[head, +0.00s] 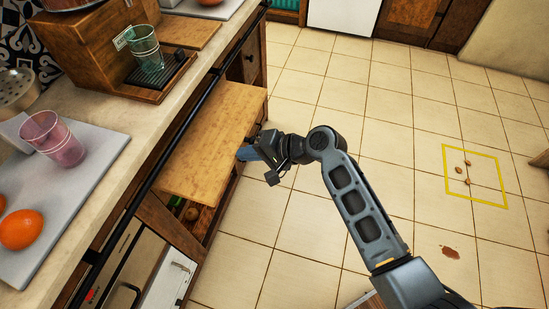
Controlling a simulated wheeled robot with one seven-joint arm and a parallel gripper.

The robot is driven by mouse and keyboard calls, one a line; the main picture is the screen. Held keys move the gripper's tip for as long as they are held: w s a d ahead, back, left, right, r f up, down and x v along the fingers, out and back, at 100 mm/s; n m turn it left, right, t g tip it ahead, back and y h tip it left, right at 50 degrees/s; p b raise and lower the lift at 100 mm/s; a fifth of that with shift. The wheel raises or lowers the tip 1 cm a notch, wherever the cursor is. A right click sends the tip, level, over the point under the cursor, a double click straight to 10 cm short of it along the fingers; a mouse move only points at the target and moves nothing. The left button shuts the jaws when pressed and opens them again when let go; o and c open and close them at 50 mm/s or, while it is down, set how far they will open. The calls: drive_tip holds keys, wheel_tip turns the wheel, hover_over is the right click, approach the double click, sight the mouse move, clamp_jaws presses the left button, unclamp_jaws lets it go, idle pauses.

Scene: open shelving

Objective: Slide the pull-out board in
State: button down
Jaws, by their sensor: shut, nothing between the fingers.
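The pull-out board (208,141) is a flat wooden panel. It sticks out from under the counter, over the open shelving below. My gripper (243,154) is shut and empty at the board's outer right edge. Its fingertips are at or very near that edge; I cannot tell whether they touch it. My arm reaches in from the lower right.
A black rail (160,165) runs along the counter's front edge. On the counter are a wooden box with a green glass (145,47), a grey board (60,215), a pink glass (52,138) and oranges (20,230). The tiled floor (310,215) is mostly clear.

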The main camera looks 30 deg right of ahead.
sight(193, 141)
drive_tip(key=w+a+b, duration=0.2)
drive_tip(key=w+a, duration=0.8)
